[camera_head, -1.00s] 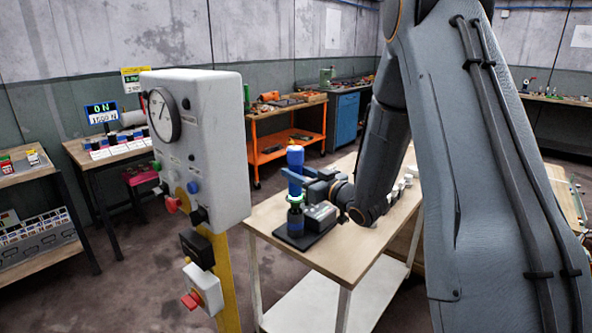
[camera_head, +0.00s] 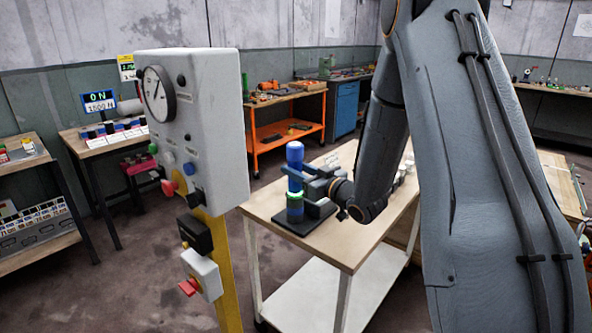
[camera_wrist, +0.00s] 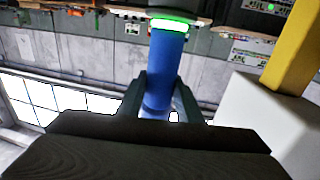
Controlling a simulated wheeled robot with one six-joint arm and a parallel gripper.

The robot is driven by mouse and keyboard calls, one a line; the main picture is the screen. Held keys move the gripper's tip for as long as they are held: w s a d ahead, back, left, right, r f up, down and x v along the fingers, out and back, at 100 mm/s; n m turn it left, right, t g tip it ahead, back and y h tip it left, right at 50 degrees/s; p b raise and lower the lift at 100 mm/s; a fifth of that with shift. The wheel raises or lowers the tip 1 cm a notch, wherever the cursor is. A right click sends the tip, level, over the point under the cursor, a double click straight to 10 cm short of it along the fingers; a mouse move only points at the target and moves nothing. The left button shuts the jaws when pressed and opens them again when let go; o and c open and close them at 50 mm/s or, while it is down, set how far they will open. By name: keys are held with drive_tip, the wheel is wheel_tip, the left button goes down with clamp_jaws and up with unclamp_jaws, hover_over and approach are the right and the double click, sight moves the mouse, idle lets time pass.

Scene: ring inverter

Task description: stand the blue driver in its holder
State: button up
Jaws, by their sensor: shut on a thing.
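The blue driver (camera_head: 295,154) stands about upright over its dark holder (camera_head: 295,213) on the table. My gripper (camera_head: 295,178) is shut on the driver from the right, around its middle. The driver's lower end meets the holder's mouth, where a green ring glows. In the wrist view the blue driver (camera_wrist: 166,65) runs between my fingers up to the bright green ring (camera_wrist: 167,24), with the dark holder (camera_wrist: 165,7) beyond it. How deep the driver sits inside the holder is hidden.
The holder stands on a black mat (camera_head: 318,221) near the left corner of the wooden-topped table (camera_head: 340,245). A grey gauge box (camera_head: 215,130) on a yellow post (camera_head: 229,270) stands close on the left. An orange cart (camera_head: 290,138) is behind.

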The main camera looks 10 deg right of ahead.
drive_tip(key=shift+f, duration=0.15)
idle(0.3)
drive_tip(key=o, duration=1.3)
drive_tip(key=shift+f, duration=0.1)
drive_tip(key=s+d+f+m+g+h+b, duration=0.1)
drive_tip(key=s+d+f+m+g+h, duration=0.2)
drive_tip(key=s, duration=0.4)
drive_tip(key=s+d+f+g+h+b, duration=0.1)
drive_tip(key=s+d+f+g+h, duration=0.1)
drive_tip(key=s+f+g+h, duration=0.3)
drive_tip(key=s+a+m+g, duration=0.1)
drive_tip(key=s+a+g, duration=0.1)
drive_tip(key=s, duration=0.9)
drive_tip(key=s+a+m+g, duration=0.1)
drive_tip(key=s+a+g, duration=0.2)
drive_tip(key=s, duration=0.9)
drive_tip(key=shift+a+f+g, duration=0.15)
drive_tip(key=shift+f+g, duration=0.15)
drive_tip(key=shift+g, duration=0.9)
